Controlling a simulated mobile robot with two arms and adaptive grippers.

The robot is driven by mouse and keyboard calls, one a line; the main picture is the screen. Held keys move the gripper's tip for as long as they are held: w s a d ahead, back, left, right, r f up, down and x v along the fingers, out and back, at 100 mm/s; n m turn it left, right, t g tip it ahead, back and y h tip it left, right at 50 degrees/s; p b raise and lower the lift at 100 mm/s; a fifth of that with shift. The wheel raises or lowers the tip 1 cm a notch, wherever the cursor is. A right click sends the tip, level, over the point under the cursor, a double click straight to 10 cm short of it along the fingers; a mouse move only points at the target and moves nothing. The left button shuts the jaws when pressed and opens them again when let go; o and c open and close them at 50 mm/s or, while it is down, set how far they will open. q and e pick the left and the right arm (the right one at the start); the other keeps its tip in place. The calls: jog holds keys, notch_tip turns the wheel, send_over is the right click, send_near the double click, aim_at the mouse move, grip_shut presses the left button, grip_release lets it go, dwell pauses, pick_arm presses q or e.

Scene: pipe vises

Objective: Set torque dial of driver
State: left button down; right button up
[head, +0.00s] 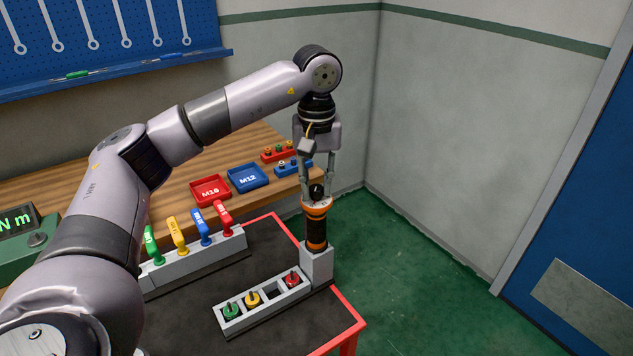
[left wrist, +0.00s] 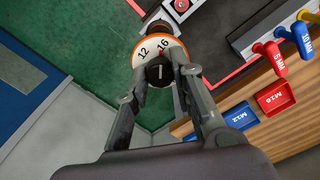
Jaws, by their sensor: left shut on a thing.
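A small red mark is near the 16. A black knob (left wrist: 159,72) with a white mark rises from the dial's middle. My left gripper (head: 317,188) points down from above the driver and is shut on the knob, one finger on each side. My right gripper is in neither view.
A grey rack (head: 262,306) with green, yellow and red pieces lies in front of the driver. Coloured handles stand in another rack (head: 195,262). Red M16 (head: 210,202) and blue M12 (head: 264,188) trays are on the wooden bench. A green display box (head: 28,250) is left.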

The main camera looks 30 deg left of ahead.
aim_at(317, 187)
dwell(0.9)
pick_arm(q)
jog(key=c, duration=1.3)
grip_release()
jog(key=shift+c, duration=0.2)
notch_tip(317, 187, up, 12)
